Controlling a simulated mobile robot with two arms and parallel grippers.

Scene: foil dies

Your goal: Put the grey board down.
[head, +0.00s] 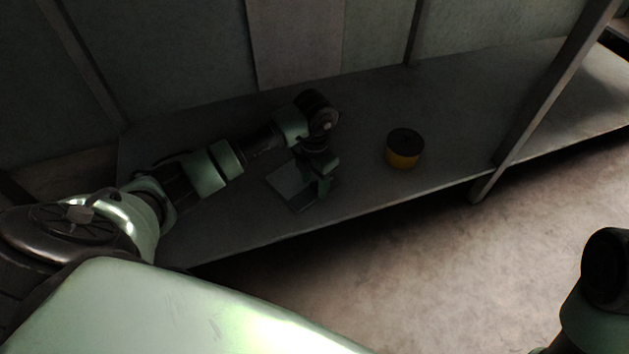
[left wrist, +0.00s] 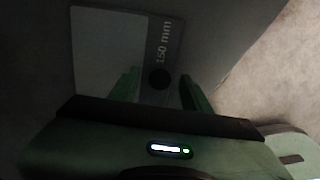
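The grey board (head: 287,185) is a flat plate at the shelf surface in the head view, beneath my left gripper. In the left wrist view the board (left wrist: 108,50) has a pale panel and a darker strip marked "150 mm", with a dark round spot on the strip. My left gripper (head: 322,192) points down over the board's right part. In the left wrist view its green fingers (left wrist: 160,90) stand apart on either side of the round spot, with gaps visible. The board looks flat; I cannot tell exactly how it touches the shelf. My right gripper is out of view.
The dark shelf (head: 365,185) runs along a panelled wall. A yellow round container with a black top (head: 404,150) stands to the right of the board. A slanted post (head: 550,90) rises at the shelf's right part. The shelf between container and post is clear.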

